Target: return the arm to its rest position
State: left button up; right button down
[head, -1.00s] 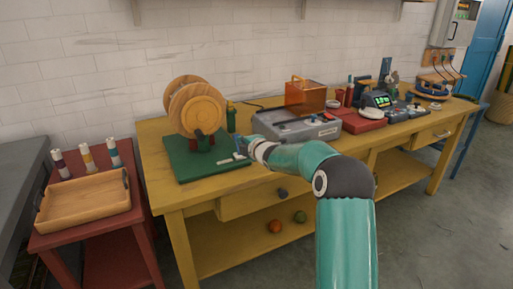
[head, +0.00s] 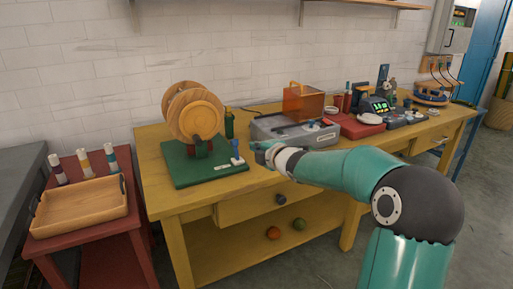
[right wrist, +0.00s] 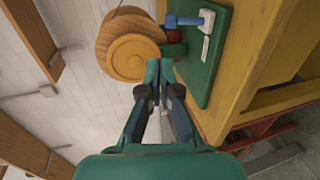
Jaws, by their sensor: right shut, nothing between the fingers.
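My right arm reaches in from the lower right in the head view, and its gripper (head: 262,150) is over the front edge of the yellow workbench (head: 165,205), just right of the green board. In the right wrist view the gripper's fingers (right wrist: 156,92) are together with nothing between them. Beyond them are the wooden spool (right wrist: 130,57) and the green board (right wrist: 208,70) with a blue-handled lever (right wrist: 190,20). The spool (head: 195,115) stands on the green board (head: 180,172) in the head view. My left gripper is out of view.
A red side table holds a wooden tray (head: 60,230) and several thread cones (head: 84,163) at left. A grey machine with an orange cover (head: 303,103) stands behind my right gripper. A drawer (head: 255,203) is in the bench front. Two balls (head: 273,232) lie on the lower shelf.

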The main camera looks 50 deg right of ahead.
jog(key=w+a+f+m+g+y, duration=0.1)
jog(key=w+a+f+m+y, duration=0.15)
jog(key=a+f, duration=0.45)
jog(key=w+a+f+m+g+y, duration=0.1)
jog(key=w+a+f+m+y, duration=0.2)
jog(key=f, duration=0.7)
jog(key=s+a+f+m+g+y, duration=0.1)
jog(key=s+a+f+m+g, duration=0.15)
jog(key=a+f, duration=0.6)
jog(key=s+a+f+m+g+y, duration=0.15)
jog(key=s+a+f, duration=0.25)
jog(key=a+f, duration=0.5)
jog(key=s+a+f+m+g+y, duration=0.2)
jog(key=s+a+f, duration=0.2)
jog(key=a+f, duration=0.45)
jog(key=s+a+f+m+g, duration=0.2)
jog(key=s+a+g, duration=0.1)
jog(key=s+a, duration=0.35)
jog(key=s+a+f+m+g, duration=0.1)
jog(key=s+a+f+g, duration=0.1)
jog(key=s+a, duration=0.45)
jog(key=a+p+v, duration=0.2)
jog(key=p+v, duration=0.7)
jog(key=p, duration=0.1)
jog(key=a+r+p+v, duration=0.1)
jog(key=p+v, duration=0.9)
jog(key=shift+a+r+y, duration=0.3)
jog(key=shift+a, duration=0.05)
